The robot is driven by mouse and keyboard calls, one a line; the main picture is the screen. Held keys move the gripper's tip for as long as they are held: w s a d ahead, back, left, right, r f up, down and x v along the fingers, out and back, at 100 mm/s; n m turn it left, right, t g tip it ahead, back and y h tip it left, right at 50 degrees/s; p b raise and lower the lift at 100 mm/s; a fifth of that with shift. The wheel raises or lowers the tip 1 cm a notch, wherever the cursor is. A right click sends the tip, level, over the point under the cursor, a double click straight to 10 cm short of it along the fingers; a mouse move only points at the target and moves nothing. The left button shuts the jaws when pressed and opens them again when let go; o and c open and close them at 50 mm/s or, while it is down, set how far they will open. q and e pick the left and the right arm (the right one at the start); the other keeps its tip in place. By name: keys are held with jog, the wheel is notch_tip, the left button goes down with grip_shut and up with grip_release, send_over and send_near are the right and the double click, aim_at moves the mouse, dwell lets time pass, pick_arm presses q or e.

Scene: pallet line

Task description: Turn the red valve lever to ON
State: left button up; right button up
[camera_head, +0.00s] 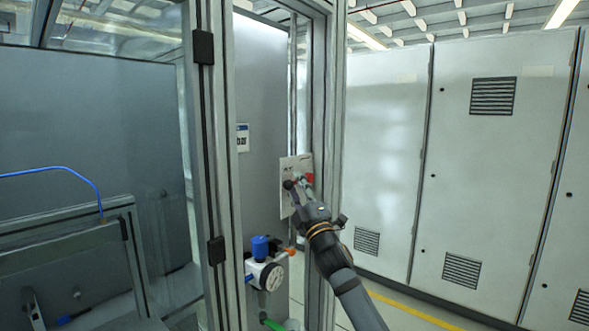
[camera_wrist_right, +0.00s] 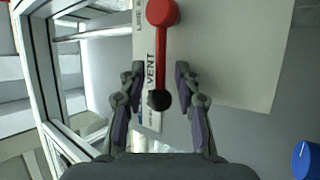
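The red valve lever (camera_wrist_right: 160,52) has a round red hub (camera_wrist_right: 162,12) and a black ball knob (camera_wrist_right: 159,100) at its free end. It is mounted on a pale plate (camera_wrist_right: 235,50) with printed text; "VENT" is readable beside the lever, but no ON mark is. My right gripper (camera_wrist_right: 160,76) is open, with one finger on each side of the lever arm and visible gaps to it. In the head view, my right gripper (camera_head: 298,188) is at the plate (camera_head: 290,164) and partly covers the lever; the red hub (camera_head: 309,178) shows. My left gripper is not in view.
Below the plate are a blue-topped regulator (camera_head: 260,247) and a round gauge (camera_head: 272,277). An aluminium frame post (camera_head: 212,150) stands left of the plate, and another post (camera_head: 320,110) is close on its right. Grey cabinets (camera_head: 495,150) line the right side.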

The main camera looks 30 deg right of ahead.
jog(key=shift+w+d+r, duration=0.1)
jog(key=shift+w+r, duration=0.25)
jog(key=shift+w, duration=0.25)
jog(key=shift+c, duration=0.2)
grip_shut()
